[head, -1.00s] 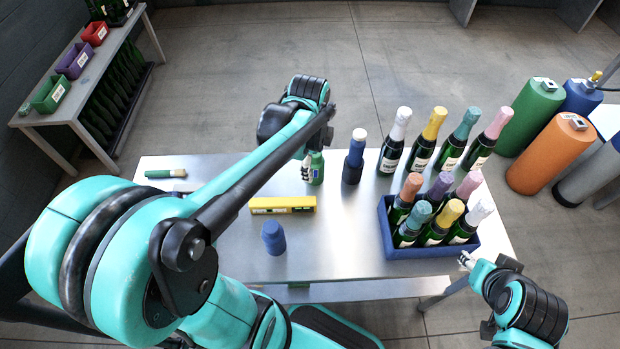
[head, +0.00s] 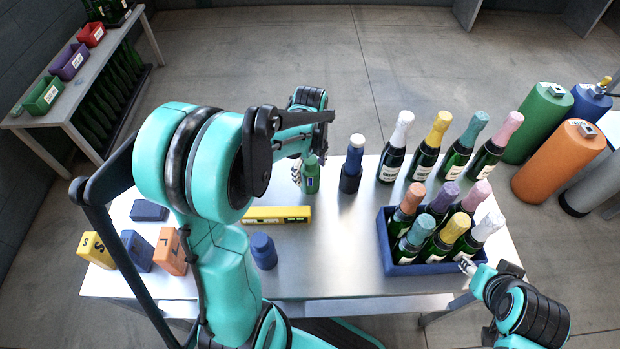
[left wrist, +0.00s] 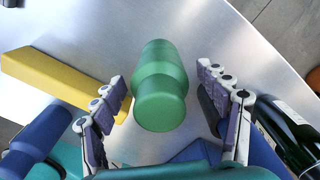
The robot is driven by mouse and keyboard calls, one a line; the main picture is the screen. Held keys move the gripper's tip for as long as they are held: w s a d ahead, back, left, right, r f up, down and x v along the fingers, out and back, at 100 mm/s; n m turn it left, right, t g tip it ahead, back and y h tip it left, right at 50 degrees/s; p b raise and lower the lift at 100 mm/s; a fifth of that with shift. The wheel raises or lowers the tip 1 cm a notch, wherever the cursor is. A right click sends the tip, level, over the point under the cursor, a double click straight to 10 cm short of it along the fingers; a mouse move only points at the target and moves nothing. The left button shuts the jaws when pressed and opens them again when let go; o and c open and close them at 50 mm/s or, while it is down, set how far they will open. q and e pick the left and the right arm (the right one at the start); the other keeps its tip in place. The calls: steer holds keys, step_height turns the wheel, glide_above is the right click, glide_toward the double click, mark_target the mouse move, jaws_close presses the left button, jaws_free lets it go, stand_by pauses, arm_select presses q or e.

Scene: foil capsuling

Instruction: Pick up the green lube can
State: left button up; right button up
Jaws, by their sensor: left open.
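The green lube can (head: 311,178) stands upright on the metal table, left of a dark blue bottle-shaped tool. In the left wrist view the green can (left wrist: 160,85) lies between and just beyond the spread fingers of my left gripper (left wrist: 170,110), with a gap on each side. In the head view my left gripper (head: 299,172) is beside the can on its left, partly hidden by my arm. It is open and empty. My right gripper (head: 467,265) is at the front right corner of the blue crate; its jaw opening is too small to judge.
A blue crate (head: 420,268) of foil-topped bottles sits at right, with more bottles (head: 393,150) behind. Colored blocks (head: 138,250) stand at left.

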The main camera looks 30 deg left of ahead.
arm_select(q)
steer(key=c, duration=1.6)
steer(key=shift+r, duration=0.15)
